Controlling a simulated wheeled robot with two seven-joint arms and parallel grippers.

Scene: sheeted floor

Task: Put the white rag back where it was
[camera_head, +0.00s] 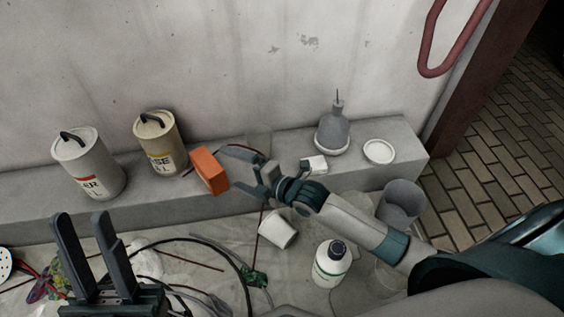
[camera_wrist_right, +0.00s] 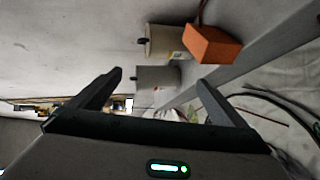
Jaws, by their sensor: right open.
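A crumpled white thing (camera_head: 146,262), possibly the white rag, lies on the sheeted floor just right of my left gripper, partly hidden by it. A smaller white piece (camera_head: 315,163) sits on the ledge behind my right wrist; I cannot tell whether it is cloth. My left gripper (camera_head: 81,215) is open and empty, fingers pointing up in the picture. My right gripper (camera_head: 228,169) is open and empty above the ledge, beside an orange block (camera_head: 209,171). In the right wrist view, the open fingers (camera_wrist_right: 160,78) show nothing gripped, and the block (camera_wrist_right: 213,47) is beyond the right finger.
Two paint cans (camera_head: 88,163) (camera_head: 157,142), a grey funnel-topped vessel (camera_head: 333,132) and a white dish (camera_head: 379,152) stand on the ledge (camera_head: 408,165). Cables, a tipped white cup (camera_head: 278,230), a white bottle (camera_head: 332,264) and a grey bucket (camera_head: 400,202) crowd the floor.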

